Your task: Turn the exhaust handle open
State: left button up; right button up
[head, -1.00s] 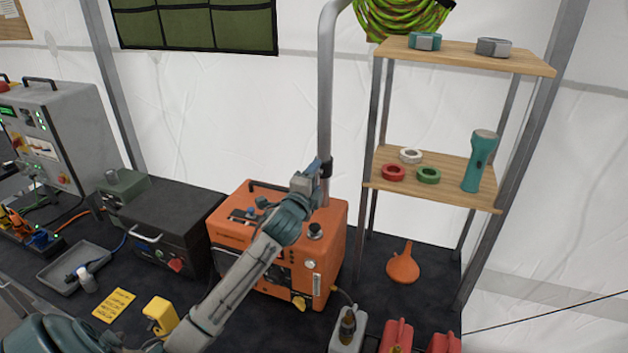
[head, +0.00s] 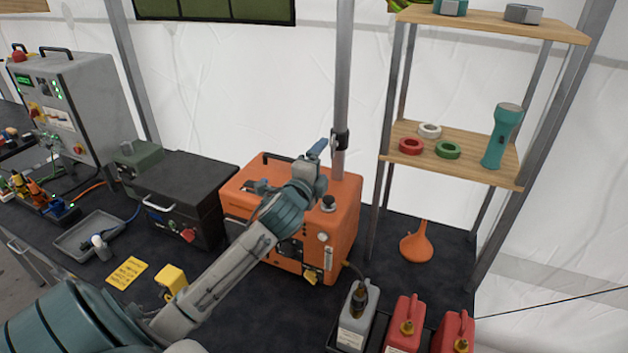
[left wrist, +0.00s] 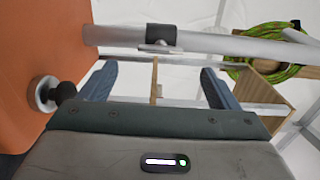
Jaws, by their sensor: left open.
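The grey exhaust pipe (head: 343,80) rises behind the orange generator (head: 335,240). It carries a black collar (head: 340,138), which also shows in the left wrist view (left wrist: 162,36). A small metal piece, seemingly the exhaust handle (left wrist: 155,48), sits at the collar's lower edge in that view. My left gripper (head: 317,150) is above the generator, just left of the collar in the head view. In the left wrist view its two blue fingers (left wrist: 160,82) are wide apart with nothing gripped, and the collar lies beyond the gap, apart from both fingers. My right gripper is not in view.
A shelf rack (head: 455,160) with tape rolls and a teal flashlight (head: 502,135) stands to the right. An orange funnel (head: 416,243) and red cans (head: 403,325) are on the dark bench. A black case (head: 180,195) is left of the generator.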

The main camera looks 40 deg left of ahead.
pick_arm(q)
jog(key=shift+b+v, duration=0.65)
jog(key=shift+v, duration=1.55)
